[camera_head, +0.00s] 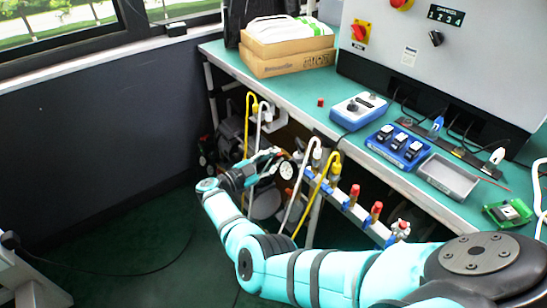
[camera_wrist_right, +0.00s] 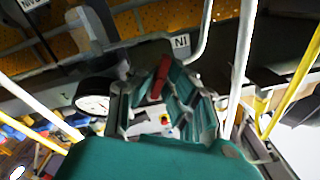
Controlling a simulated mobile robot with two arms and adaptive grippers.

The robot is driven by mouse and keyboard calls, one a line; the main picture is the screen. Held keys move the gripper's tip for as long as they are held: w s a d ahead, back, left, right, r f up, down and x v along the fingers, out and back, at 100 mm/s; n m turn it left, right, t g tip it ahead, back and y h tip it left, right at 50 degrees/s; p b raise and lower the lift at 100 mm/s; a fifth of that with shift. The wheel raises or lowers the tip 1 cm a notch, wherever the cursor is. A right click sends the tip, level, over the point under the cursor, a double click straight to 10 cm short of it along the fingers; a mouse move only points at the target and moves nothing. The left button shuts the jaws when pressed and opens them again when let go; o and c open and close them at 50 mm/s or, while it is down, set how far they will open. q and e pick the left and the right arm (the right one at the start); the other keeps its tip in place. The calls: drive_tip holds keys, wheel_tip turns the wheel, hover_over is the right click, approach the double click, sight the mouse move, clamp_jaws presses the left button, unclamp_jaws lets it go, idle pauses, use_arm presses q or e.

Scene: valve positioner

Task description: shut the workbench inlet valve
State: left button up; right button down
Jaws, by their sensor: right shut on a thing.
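A red valve handle (camera_wrist_right: 159,79) sits between the fingers of my right gripper (camera_wrist_right: 163,100) in the right wrist view, near a small tag with "NI" on it. The fingers are closed on this handle. In the head view my right gripper (camera_head: 268,162) reaches under the front edge of the workbench, among the hoses, and the handle it holds cannot be made out there. The valve body is mostly hidden by the fingers. My left gripper is not in view.
A round gauge (camera_wrist_right: 93,104) is close beside the gripper. White hoses (camera_head: 303,175) and yellow hoses (camera_head: 320,190) hang around it. A pipe rail (camera_head: 365,216) with several red-handled valves runs along the workbench (camera_head: 290,93). The floor at left is mostly clear.

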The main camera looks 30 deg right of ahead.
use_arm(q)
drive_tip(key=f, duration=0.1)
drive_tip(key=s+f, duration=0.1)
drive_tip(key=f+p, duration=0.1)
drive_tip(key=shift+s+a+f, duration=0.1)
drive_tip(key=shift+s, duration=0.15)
use_arm(e)
drive_tip(key=n, duration=0.5)
drive_tip(key=shift+n, duration=0.4)
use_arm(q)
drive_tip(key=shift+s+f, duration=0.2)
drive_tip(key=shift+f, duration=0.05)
use_arm(e)
drive_tip(key=shift+n, duration=0.3)
drive_tip(key=c, duration=1.4)
unclamp_jaws()
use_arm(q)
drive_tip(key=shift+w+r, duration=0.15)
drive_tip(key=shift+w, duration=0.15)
